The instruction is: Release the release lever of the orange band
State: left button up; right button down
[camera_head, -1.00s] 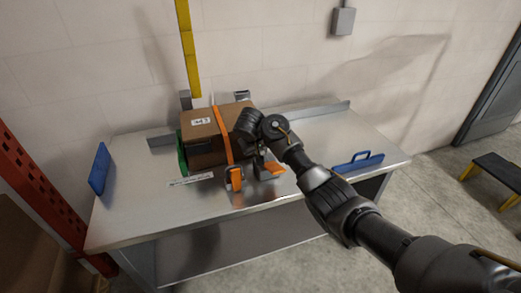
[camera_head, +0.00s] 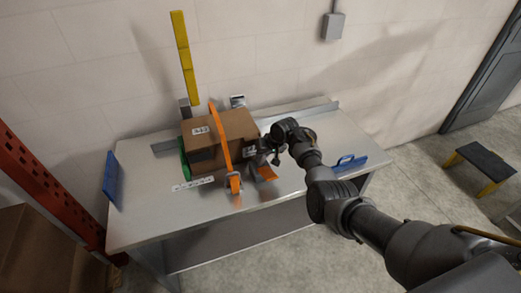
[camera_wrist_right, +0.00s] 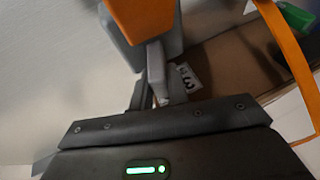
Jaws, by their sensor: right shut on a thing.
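The orange band (camera_head: 221,130) runs over a brown cardboard box (camera_head: 240,128) on a metal table and ends at an orange buckle (camera_head: 235,184) at the table's front. An orange-tipped release lever (camera_head: 267,173) shows at the box's front right, just below my right gripper (camera_head: 262,153). In the right wrist view the lever's orange end (camera_wrist_right: 143,15) and grey body are large and close before the fingers (camera_wrist_right: 157,88). My right gripper is shut on it; the exact contact is partly hidden. The band also shows in the wrist view (camera_wrist_right: 290,52). My left gripper is not in view.
A green piece (camera_head: 184,158) is at the box's left. A yellow post (camera_head: 181,55) rises behind. The table (camera_head: 150,215) is clear at front left.

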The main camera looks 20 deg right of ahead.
jog(key=shift+d+y, duration=0.15)
jog(key=shift+y, duration=0.25)
jog(key=shift+f, duration=0.1)
jog(key=c, duration=1.4)
grip_release()
jog(key=shift+o, duration=0.2)
jog(key=p+v, duration=0.3)
jog(key=v, duration=0.8)
jog(key=shift+f, duration=0.1)
